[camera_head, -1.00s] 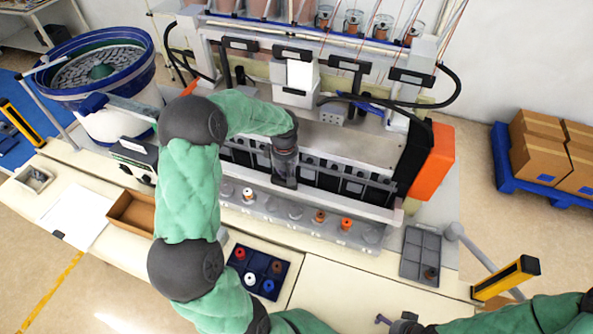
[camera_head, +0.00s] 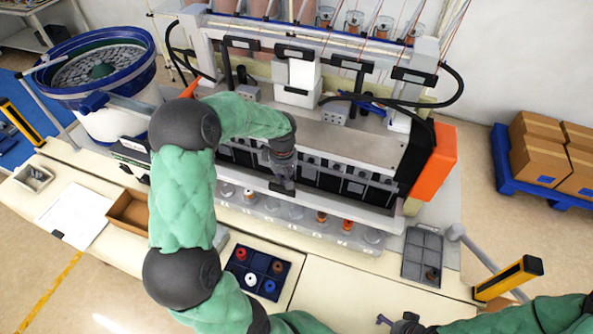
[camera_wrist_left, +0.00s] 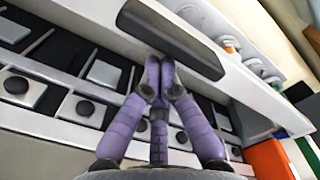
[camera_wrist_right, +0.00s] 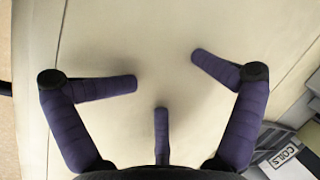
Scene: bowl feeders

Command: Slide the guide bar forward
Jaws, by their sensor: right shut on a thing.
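The guide bar (camera_head: 345,212) is a long pale bar across the front of the machine, above a row of spools. Its dark handle (camera_wrist_left: 170,38) shows large in the left wrist view. My left gripper (camera_head: 284,182) is at the handle near the middle of the bar. In the left wrist view its fingers (camera_wrist_left: 158,80) are together, with their tips against or just beside the handle; contact is unclear. My right gripper (camera_head: 393,322) is at the bottom right, far from the bar. In the right wrist view its fingers (camera_wrist_right: 165,72) are wide apart with nothing between them.
Spools on a clear shelf (camera_head: 300,222) sit just in front of the bar. A dark blue tray (camera_head: 257,271) of spools and a grey tray (camera_head: 421,258) lie on the table. An orange block (camera_head: 437,163) stands at the machine's right end.

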